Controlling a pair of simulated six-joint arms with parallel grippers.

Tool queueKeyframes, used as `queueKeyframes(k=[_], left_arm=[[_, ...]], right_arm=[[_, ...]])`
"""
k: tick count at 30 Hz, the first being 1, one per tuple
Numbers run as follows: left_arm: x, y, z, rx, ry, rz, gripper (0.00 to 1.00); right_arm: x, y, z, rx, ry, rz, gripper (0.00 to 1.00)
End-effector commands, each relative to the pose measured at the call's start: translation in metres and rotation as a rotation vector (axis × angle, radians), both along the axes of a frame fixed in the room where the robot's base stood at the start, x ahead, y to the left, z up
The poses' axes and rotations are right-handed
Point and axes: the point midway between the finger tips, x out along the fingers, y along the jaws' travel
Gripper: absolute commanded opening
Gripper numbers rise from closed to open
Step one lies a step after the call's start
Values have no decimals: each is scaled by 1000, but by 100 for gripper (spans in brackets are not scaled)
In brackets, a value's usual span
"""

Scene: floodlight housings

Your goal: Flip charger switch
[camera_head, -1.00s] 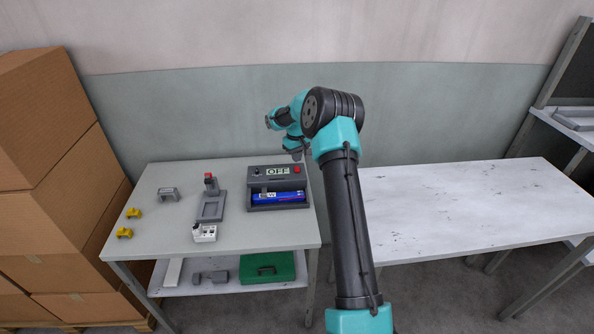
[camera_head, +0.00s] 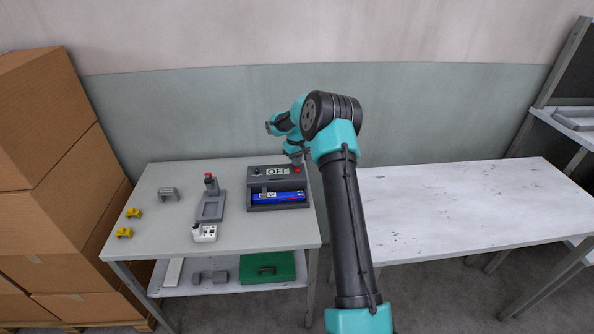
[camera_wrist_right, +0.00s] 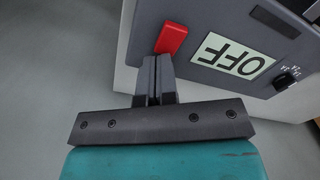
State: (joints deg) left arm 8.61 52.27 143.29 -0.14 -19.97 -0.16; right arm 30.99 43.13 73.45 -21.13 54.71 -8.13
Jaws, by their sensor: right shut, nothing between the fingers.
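The charger (camera_head: 254,190) is a dark grey box at the back right of the left table, with a blue battery (camera_head: 278,197) in its bay. Its display (camera_head: 278,171) reads OFF; the display (camera_wrist_right: 233,55) also shows large in the right wrist view. The red switch (camera_head: 297,170) is at the right end of its top panel. In the right wrist view my right gripper (camera_wrist_right: 156,60) is shut and empty, its fingertips at the lower edge of the red switch (camera_wrist_right: 172,38). Whether they touch it I cannot tell. My left gripper is not in view.
A grey fixture with a red knob (camera_head: 209,186), a white block (camera_head: 204,233), a grey bracket (camera_head: 168,193) and yellow clips (camera_head: 124,232) stand on the same table. A green case (camera_head: 267,268) lies on the shelf below. The right table (camera_head: 460,205) is bare.

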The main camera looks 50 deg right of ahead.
Motion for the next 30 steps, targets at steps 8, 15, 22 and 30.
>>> queueKeyframes(k=[8,15,22,30], left_arm=[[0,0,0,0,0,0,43],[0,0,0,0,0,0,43],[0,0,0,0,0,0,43],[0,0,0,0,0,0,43]], right_arm=[[0,0,16,-1,-3,-1,0],[1,0,35,-1,-3,0,0],[0,0,52,-1,-2,0,0],[0,0,70,0,-1,0,0]])
